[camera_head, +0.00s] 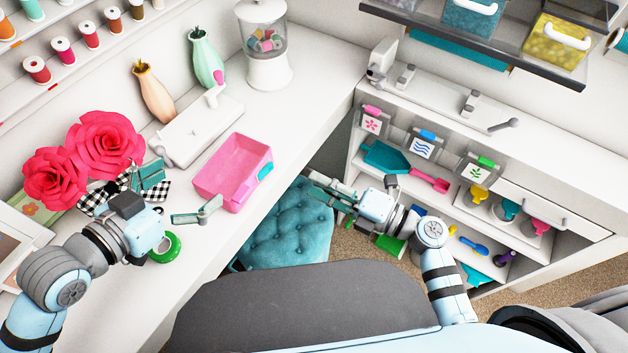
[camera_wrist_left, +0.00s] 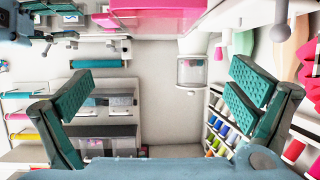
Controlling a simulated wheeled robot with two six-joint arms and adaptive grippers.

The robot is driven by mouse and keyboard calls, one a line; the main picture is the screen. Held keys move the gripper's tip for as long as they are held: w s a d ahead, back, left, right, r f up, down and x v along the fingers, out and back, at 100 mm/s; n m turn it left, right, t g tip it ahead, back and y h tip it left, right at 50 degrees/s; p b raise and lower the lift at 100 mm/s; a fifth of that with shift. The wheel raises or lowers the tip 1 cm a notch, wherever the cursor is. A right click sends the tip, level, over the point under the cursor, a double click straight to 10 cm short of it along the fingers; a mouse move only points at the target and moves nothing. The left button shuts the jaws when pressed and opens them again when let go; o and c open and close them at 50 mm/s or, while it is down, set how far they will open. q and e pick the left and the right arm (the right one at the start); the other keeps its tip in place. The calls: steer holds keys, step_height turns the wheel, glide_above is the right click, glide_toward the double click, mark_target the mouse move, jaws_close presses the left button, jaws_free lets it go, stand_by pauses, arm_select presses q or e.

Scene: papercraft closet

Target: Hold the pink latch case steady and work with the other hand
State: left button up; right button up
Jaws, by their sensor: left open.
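The pink latch case (camera_head: 233,172) sits on the white counter, its top open and its inside looking empty, with a teal latch (camera_head: 266,171) on its right side. In the left wrist view a pink surface, seemingly the case (camera_wrist_left: 155,18), shows along the top edge. My left gripper (camera_head: 176,194) is open just left of the case, its two fingers spread wide and apart from it. Nothing is between the fingers in the left wrist view (camera_wrist_left: 165,92). My right gripper (camera_head: 318,188) hangs right of the case, past the counter edge; its finger gap is unclear.
Red paper flowers (camera_head: 105,145) and a green tape roll (camera_head: 166,247) are near my left arm. A white die-cutting machine (camera_head: 200,130) lies behind the case. A teal tufted stool (camera_head: 290,228) is below the counter. A shelf (camera_head: 440,200) with tools stands right.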

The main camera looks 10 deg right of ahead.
mark_target(242, 149)
arm_select(q)
steer(key=x, duration=1.4)
steer(key=shift+d, duration=0.1)
steer(key=shift+w+f, duration=0.1)
steer(key=c, duration=1.1)
steer(key=o, duration=0.6)
steer(key=c, duration=0.6)
steer(key=shift+o, duration=0.2)
arm_select(e)
steer(key=shift+s+a+f, duration=0.15)
steer(key=shift+s, duration=0.15)
arm_select(q)
steer(key=shift+f, duration=0.15)
